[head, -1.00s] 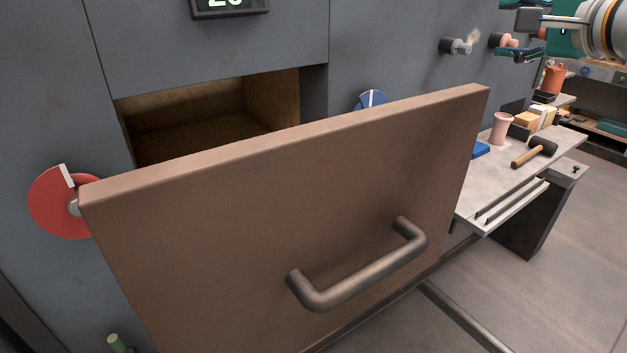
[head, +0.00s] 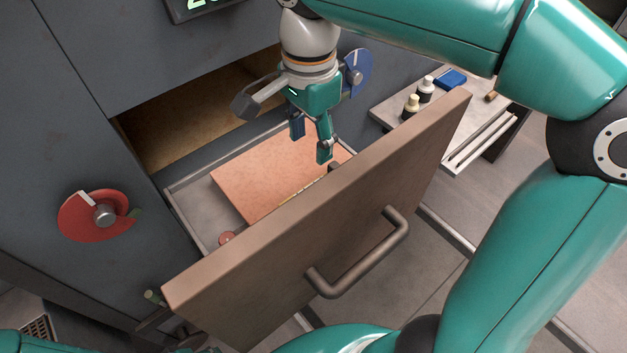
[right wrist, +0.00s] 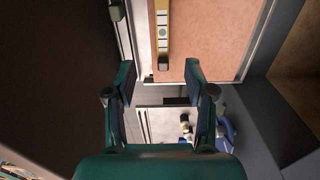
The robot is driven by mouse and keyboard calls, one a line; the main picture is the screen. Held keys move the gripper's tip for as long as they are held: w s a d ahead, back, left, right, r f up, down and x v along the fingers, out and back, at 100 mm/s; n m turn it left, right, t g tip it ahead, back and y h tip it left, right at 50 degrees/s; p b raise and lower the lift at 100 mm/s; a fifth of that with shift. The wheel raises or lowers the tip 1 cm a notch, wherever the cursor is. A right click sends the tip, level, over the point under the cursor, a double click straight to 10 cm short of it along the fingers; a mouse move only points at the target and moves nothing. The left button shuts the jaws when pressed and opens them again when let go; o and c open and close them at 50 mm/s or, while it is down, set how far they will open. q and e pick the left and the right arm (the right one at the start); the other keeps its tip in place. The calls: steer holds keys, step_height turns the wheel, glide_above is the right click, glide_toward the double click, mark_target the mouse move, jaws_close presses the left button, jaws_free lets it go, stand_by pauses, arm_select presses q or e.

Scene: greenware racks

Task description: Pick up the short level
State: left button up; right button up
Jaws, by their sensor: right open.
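The level is a yellow bar with pale vials in the right wrist view (right wrist: 162,32). It lies on a pinkish board (right wrist: 212,40) beside the drawer wall. In the head view the level (head: 303,190) is a thin yellowish strip, partly hidden by the drawer front. My right gripper (head: 311,143) is open and empty, pointing down over the drawer. In the right wrist view its fingertips (right wrist: 160,72) are apart, with the level's dark end between and beyond them. Dark parts at the bottom left of the head view may be my left gripper; its jaws are unclear.
The drawer is pulled open; its thick brown front (head: 330,205) with a bar handle (head: 365,258) stands close in front of my gripper. A small reddish round thing (head: 226,238) lies in the drawer. A shelf (head: 389,114) with bottles stands right. A red dial (head: 90,216) is left.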

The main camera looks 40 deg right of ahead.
step_height(320, 180, down, 8)
steer(key=shift+d+r, duration=0.1)
steer(key=shift+w+f, duration=0.15)
steer(key=shift+f, duration=1.15)
steer(key=shift+w+f, duration=0.1)
steer(key=shift+f, duration=1.15)
jaws_close()
